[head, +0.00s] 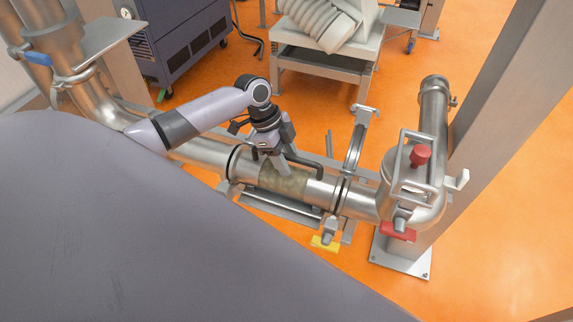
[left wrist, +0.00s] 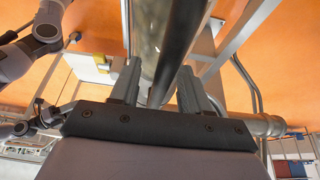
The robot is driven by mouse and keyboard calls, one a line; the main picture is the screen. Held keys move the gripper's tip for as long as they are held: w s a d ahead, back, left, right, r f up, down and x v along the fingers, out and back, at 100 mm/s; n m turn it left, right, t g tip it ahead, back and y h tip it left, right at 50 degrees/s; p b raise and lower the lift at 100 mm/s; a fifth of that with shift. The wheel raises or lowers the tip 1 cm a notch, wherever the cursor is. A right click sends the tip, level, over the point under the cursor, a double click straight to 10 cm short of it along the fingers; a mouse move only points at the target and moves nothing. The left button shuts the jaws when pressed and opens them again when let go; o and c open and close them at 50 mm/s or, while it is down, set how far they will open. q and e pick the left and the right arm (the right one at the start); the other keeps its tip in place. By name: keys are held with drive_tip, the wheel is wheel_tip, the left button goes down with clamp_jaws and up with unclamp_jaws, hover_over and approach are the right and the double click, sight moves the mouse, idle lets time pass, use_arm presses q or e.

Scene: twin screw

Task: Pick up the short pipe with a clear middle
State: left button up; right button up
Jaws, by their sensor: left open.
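The short pipe (head: 292,186) with a brownish, see-through middle and metal ends lies in line with the metal piping in the head view. Clamp rings sit near both its ends. My left gripper (head: 279,167) is open, pointing down at the clear middle from above. My right gripper does not show.
An open clamp ring (head: 355,150) stands upright right of the pipe. A metal housing with a red knob (head: 420,154) is at the right end. A tray (head: 283,206) lies below. A tall metal post (head: 500,120) rises at right.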

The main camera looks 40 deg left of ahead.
use_arm(q)
drive_tip(key=shift+c, duration=0.3)
clamp_jaws()
idle(1.2)
drive_tip(key=shift+w+r, duration=0.1)
drive_tip(key=shift+w, duration=0.05)
